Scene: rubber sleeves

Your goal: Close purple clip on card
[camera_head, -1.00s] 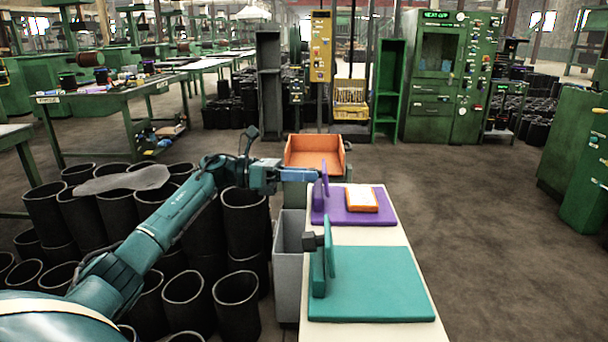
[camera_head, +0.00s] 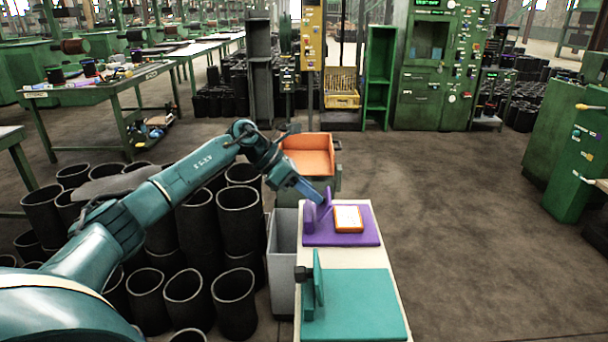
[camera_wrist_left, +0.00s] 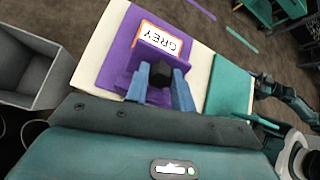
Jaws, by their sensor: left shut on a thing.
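The purple clip (camera_head: 368,239) lies on the far part of the pale table, a flat base with a flap at its left side. An orange-edged white card (camera_head: 347,218) lies on the base; the left wrist view shows the word GREY on this card (camera_wrist_left: 160,38). My left gripper (camera_head: 323,199) is at the flap. In the left wrist view its blue fingers (camera_wrist_left: 160,85) are shut on the black knob (camera_wrist_left: 159,73) of the clip. The flap looks tilted towards the card. A dark teal arm, apparently my right one, shows small at the right edge there; its gripper is unclear.
A teal clip (camera_head: 355,305) with an upright flap lies on the near part of the table (camera_head: 335,257). A grey bin (camera_head: 282,250) and several black rubber sleeves (camera_head: 238,215) stand left of it. An orange tray (camera_head: 306,160) is behind. The right side floor is clear.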

